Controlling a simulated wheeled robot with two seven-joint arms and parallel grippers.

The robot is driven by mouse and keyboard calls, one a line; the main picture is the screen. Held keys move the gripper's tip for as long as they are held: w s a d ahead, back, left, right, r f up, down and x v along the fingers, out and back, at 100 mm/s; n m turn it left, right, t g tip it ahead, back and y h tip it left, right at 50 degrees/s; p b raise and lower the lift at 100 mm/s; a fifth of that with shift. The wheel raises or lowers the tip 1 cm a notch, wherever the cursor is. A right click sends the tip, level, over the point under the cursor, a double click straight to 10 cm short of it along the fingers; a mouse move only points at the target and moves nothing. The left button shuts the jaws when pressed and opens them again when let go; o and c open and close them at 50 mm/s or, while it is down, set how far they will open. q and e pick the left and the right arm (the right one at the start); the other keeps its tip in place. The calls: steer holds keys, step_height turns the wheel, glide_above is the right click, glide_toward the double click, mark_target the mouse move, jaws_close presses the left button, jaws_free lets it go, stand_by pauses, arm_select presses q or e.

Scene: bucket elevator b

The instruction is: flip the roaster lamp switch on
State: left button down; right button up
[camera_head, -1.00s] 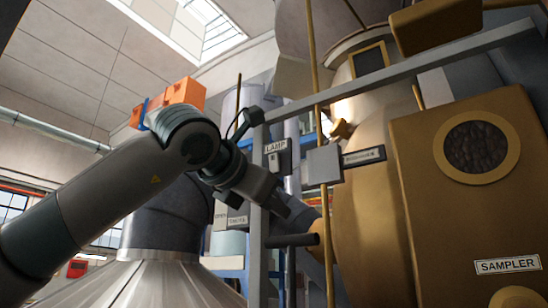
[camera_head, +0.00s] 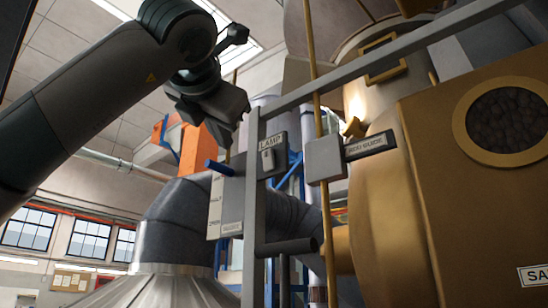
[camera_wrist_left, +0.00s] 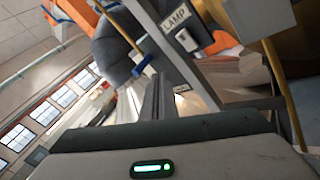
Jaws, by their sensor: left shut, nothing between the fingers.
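The lamp switch (camera_head: 268,158) is a small grey box with a pale toggle under a LAMP label, mounted beside a grey upright post. It also shows near the top of the left wrist view (camera_wrist_left: 186,40). I cannot tell surely which way the toggle is set. My left gripper (camera_head: 222,140) is shut and empty, above and left of the switch in the head view and apart from it. Its fingers (camera_wrist_left: 158,98) point toward the post below the switch box in the wrist view. My right gripper is not in view.
A grey rail frame (camera_head: 253,215) stands beside the switch, with a dark horizontal bar (camera_head: 286,247) lower down. A blue-handled lever (camera_head: 219,168) sticks out left of the post. A brass rod (camera_head: 318,130) and the brass roaster body (camera_head: 385,225) lie to the right. A bright glow shows near a brass fitting (camera_head: 353,127).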

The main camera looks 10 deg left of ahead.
mark_target(268, 160)
arm_select(q)
steer(key=w+d+r+p, duration=0.1)
steer(key=w+d+p, duration=0.3)
steer(key=w, duration=0.3)
steer(key=shift+d+r+p, duration=0.2)
steer(key=shift+d+p, duration=0.1)
steer(key=shift+p, duration=0.2)
stand_by(0.3)
steer(key=shift+w+d+r, duration=0.1)
steer(key=shift+w+d, duration=0.35)
steer(key=shift+w, duration=0.2)
stand_by(3.0)
steer(key=shift+s+a, duration=0.1)
steer(key=shift+s+a+b, duration=0.45)
steer(key=shift+s, duration=0.2)
stand_by(0.3)
